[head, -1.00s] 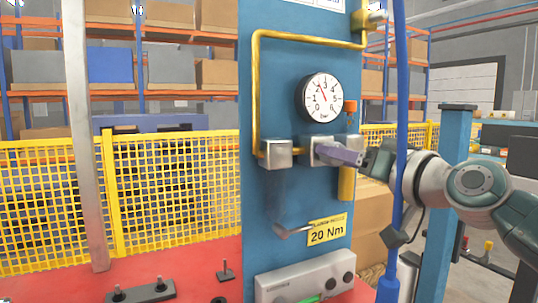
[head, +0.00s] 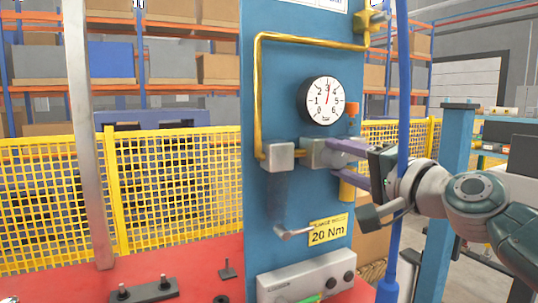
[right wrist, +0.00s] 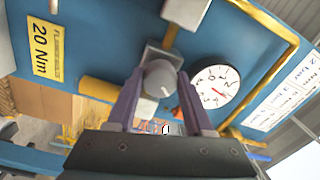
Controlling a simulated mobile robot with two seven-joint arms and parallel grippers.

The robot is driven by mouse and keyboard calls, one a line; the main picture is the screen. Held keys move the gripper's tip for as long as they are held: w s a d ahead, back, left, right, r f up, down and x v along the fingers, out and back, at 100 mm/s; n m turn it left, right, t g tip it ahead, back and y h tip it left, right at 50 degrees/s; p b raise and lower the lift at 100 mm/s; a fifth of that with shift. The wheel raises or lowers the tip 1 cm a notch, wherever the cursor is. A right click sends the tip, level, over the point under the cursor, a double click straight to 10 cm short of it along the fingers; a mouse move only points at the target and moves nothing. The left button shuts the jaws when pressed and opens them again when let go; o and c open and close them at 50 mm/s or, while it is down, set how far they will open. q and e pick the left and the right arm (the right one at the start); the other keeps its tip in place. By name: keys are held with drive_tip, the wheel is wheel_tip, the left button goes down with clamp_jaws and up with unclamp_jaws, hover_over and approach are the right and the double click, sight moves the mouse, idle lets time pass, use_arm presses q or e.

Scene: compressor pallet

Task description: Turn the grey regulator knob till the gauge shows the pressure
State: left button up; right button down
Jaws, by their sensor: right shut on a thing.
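The grey regulator knob (right wrist: 160,78) sits on the square metal regulator block (head: 316,153) on the blue panel. In the right wrist view the knob lies between the two purple fingers of my right gripper (right wrist: 158,92). The right gripper (head: 342,163) also shows in the head view, reaching in from the right, shut on the knob; the knob is largely hidden there. The round white gauge (head: 326,101) is above the block, with numbers from 0 to 6. Its needle points nearly straight up, close to 3. The gauge also shows in the right wrist view (right wrist: 214,86). My left gripper is not in view.
A blue hose (head: 403,110) hangs in front of my right arm. A yellow pipe (head: 258,95) frames the gauge. An orange-capped fitting (head: 352,107) is right of the gauge. A lever (head: 292,233) and a yellow 20 Nm label (head: 327,232) are below.

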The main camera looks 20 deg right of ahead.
drive_tip(key=shift+m, duration=0.6)
drive_tip(key=shift+c, duration=1.4)
unclamp_jaws()
drive_tip(key=shift+s, duration=0.15)
drive_tip(key=shift+s, duration=0.4)
drive_tip(key=s+d, duration=0.1)
drive_tip(key=s, duration=0.7)
drive_tip(key=shift+s+d+f+p, duration=0.15)
drive_tip(key=shift+s+p, duration=0.2)
drive_tip(key=shift+s, duration=0.05)
